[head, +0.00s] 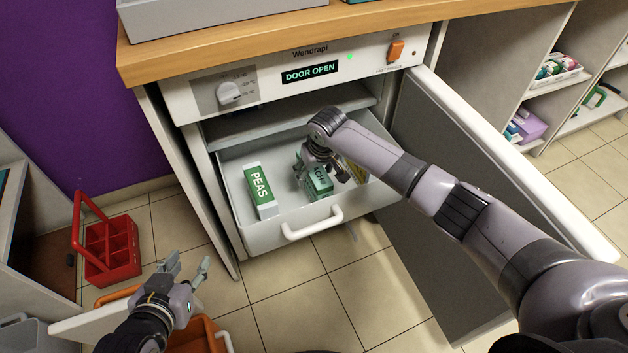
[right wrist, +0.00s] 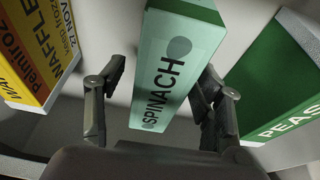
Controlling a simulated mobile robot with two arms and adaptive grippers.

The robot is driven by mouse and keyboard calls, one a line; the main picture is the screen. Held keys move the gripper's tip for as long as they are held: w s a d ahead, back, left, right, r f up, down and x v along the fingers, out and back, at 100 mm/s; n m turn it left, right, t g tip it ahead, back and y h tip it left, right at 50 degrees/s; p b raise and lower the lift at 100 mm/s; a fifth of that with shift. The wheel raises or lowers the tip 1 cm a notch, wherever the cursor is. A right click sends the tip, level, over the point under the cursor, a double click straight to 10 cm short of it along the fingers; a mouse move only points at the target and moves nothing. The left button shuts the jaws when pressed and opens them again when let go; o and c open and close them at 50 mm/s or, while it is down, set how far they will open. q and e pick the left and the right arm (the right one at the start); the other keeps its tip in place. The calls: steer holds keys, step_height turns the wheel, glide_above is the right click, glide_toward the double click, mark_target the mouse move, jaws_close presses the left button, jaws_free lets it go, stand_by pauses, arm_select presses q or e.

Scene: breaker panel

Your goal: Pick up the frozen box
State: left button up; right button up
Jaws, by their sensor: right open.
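A pale green spinach box (head: 319,184) stands in the open white freezer drawer (head: 274,233). It also shows in the right wrist view (right wrist: 171,70). My right gripper (head: 322,172) is in the drawer, over this box. In the right wrist view its fingers (right wrist: 162,88) are open, one on each side of the box, with a gap at the left finger. Contact at the right finger cannot be told. A green and white peas box (head: 260,190) lies left of it. A yellow waffle box (right wrist: 40,45) is on the other side, mostly hidden in the head view. My left gripper (head: 188,268) is open and empty, low at left.
The freezer door (head: 480,150) stands open at right, beside my right arm. The display (head: 310,72) reads DOOR OPEN. The drawer handle (head: 312,226) faces forward. A red caddy (head: 107,245) stands on the floor at left.

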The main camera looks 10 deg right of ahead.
jaws_close()
stand_by(0.8)
